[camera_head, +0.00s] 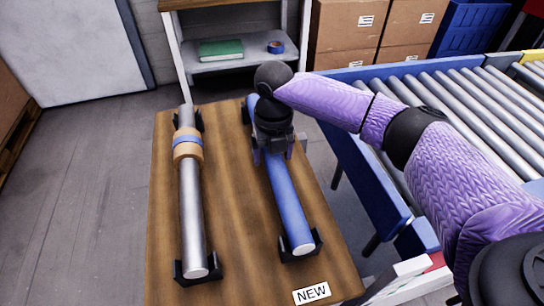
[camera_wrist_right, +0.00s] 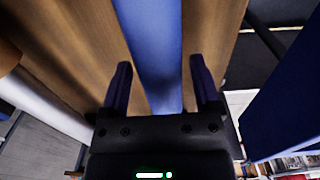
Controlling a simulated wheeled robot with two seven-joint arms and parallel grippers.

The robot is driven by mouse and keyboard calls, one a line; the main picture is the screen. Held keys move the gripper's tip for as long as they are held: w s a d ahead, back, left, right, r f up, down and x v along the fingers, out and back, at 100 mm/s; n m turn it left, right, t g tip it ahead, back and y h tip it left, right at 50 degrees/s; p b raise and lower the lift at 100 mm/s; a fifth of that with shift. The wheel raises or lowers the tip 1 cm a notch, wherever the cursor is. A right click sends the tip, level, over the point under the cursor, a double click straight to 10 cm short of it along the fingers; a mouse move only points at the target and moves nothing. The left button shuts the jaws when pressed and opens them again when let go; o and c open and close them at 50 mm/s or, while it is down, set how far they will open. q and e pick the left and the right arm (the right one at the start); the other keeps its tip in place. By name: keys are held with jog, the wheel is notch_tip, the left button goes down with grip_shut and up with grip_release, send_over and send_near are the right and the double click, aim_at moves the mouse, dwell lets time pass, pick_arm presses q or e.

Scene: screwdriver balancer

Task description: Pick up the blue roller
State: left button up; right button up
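The blue roller (camera_head: 289,208) lies lengthwise on the right half of the wooden table (camera_head: 230,270), in black end cradles. My right gripper (camera_head: 273,155) is over its middle, coming from above. In the right wrist view, the blue roller (camera_wrist_right: 158,45) runs between the two fingers of my right gripper (camera_wrist_right: 160,64), which is open. A gap of table shows between the roller and each finger, so they do not touch it. My arm and wrist hide part of the roller's far half. My left gripper is not in view.
A silver roller (camera_head: 193,215) with a tan and blue band lies on the left half of the table. A "NEW" label (camera_head: 311,293) is at the front edge. A blue-framed roller conveyor (camera_head: 480,100) stands to the right. A shelf (camera_head: 235,62) is behind.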

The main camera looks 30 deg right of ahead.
grip_shut()
